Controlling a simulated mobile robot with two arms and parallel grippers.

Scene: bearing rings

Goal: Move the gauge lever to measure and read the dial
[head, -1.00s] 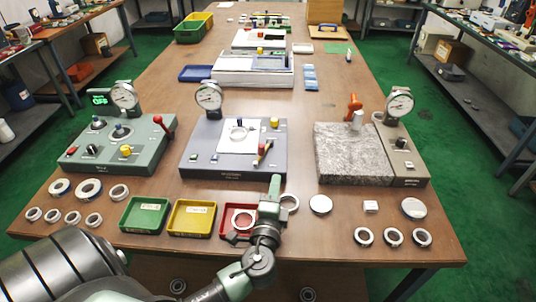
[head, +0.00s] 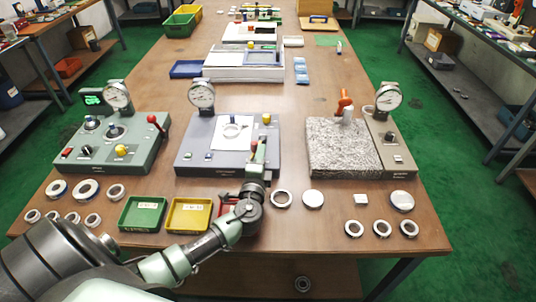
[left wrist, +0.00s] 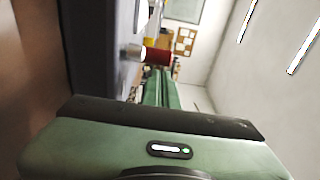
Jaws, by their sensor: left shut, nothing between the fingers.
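The middle grey-blue gauge station (head: 190,163) carries a round dial (head: 202,96) on a post. Its needle is too small to read. My right gripper is not in view.
A green station (head: 75,160) with a red-knobbed lever stands left, a granite station (head: 340,150) right. Green (head: 143,214) and yellow (head: 188,215) trays sit at the front; a red tray (head: 226,208) is partly hidden by my arm. Several loose rings lie along the front edge.

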